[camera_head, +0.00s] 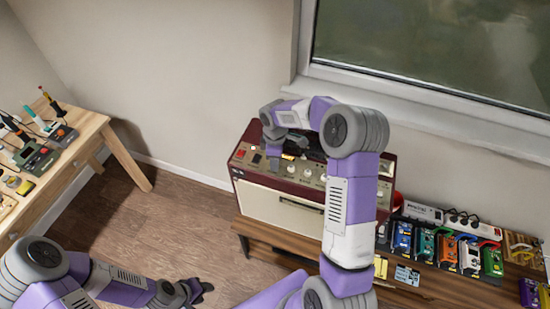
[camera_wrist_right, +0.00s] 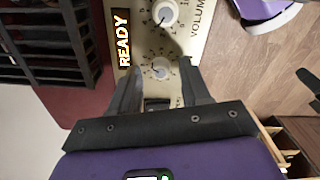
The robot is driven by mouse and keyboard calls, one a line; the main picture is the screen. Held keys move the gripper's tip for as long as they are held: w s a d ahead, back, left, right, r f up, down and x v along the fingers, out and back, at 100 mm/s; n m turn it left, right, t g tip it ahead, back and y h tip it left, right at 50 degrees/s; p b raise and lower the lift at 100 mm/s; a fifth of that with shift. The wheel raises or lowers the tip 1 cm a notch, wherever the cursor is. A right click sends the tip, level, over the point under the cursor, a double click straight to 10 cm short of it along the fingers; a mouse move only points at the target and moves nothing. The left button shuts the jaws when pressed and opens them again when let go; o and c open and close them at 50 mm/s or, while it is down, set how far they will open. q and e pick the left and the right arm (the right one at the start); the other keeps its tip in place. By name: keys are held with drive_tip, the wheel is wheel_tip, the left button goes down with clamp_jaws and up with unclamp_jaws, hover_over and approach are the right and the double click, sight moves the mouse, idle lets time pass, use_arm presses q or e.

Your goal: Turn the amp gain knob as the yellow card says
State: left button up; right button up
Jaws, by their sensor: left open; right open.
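The amp (camera_head: 301,215) is a maroon box with a cream front and a row of pale knobs on its top panel. My right gripper (camera_head: 284,150) hangs over the panel's left part. In the right wrist view, my right gripper (camera_wrist_right: 162,72) is open, its fingers on either side of a white knob (camera_wrist_right: 160,68); contact cannot be told. That knob's label is not readable. A second knob (camera_wrist_right: 166,12) sits beside the word VOLUME. A small yellow card (camera_head: 380,267) lies on the bench, its text unreadable. My left gripper (camera_head: 200,289) is open and empty, low over the floor.
A lit READY display (camera_wrist_right: 123,38) is beside the knobs. Several coloured pedals (camera_head: 448,251) and a power strip (camera_head: 466,224) are on the low bench (camera_head: 440,287) right of the amp. A wooden table (camera_head: 92,130) with tools stands at the left. Open floor lies between.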

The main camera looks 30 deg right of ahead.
wheel_tip(320, 180, up, 8)
drive_tip(key=shift+f, duration=0.2)
idle(0.6)
